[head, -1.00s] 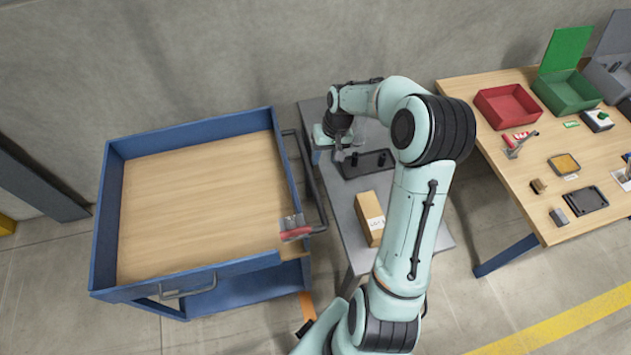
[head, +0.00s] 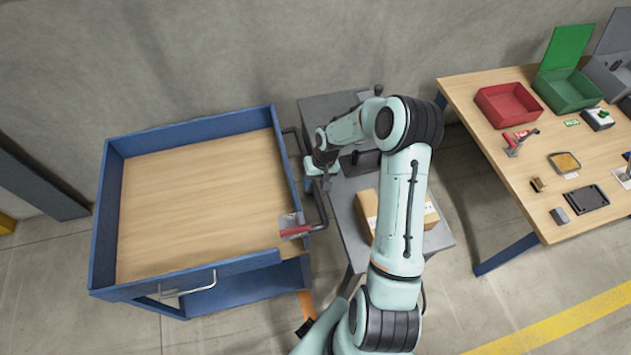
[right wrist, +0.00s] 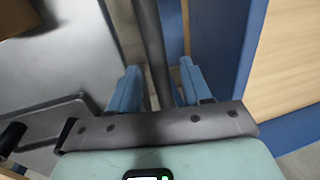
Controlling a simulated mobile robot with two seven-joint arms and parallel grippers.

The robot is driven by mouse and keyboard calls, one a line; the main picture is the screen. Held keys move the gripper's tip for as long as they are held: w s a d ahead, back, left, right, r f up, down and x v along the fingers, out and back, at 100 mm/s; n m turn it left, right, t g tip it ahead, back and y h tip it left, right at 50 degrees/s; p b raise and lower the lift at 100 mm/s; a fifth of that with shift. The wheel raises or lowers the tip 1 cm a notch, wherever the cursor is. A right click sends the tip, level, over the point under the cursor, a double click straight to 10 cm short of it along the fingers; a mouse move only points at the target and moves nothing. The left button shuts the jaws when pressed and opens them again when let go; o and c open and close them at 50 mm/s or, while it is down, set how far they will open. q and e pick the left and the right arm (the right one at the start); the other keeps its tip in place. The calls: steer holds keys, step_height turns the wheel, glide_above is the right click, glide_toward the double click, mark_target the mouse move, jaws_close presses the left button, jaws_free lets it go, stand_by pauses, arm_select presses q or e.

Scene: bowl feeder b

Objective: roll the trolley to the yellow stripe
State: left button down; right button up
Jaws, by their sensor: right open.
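The trolley (head: 190,262) is blue with a raised rim and a wooden top, at the left in the head view. Its dark bar handle (head: 319,205) runs along its right side. My right gripper (head: 318,172) is at this handle, pointing down. In the right wrist view its blue fingers (right wrist: 158,72) are open, and the dark bar (right wrist: 150,30) passes between them; I cannot tell how deep it sits. A yellow stripe (head: 560,325) crosses the floor at the lower right. My left gripper is not in view.
A grey table (head: 345,235) with a cardboard box (head: 431,215) stands close to the trolley's right. A wooden workbench (head: 500,150) with bins is farther right. A red-handled part (head: 295,231) sits at the trolley's near right corner. The wall is behind.

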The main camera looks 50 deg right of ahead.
steer(key=shift+c, duration=0.4)
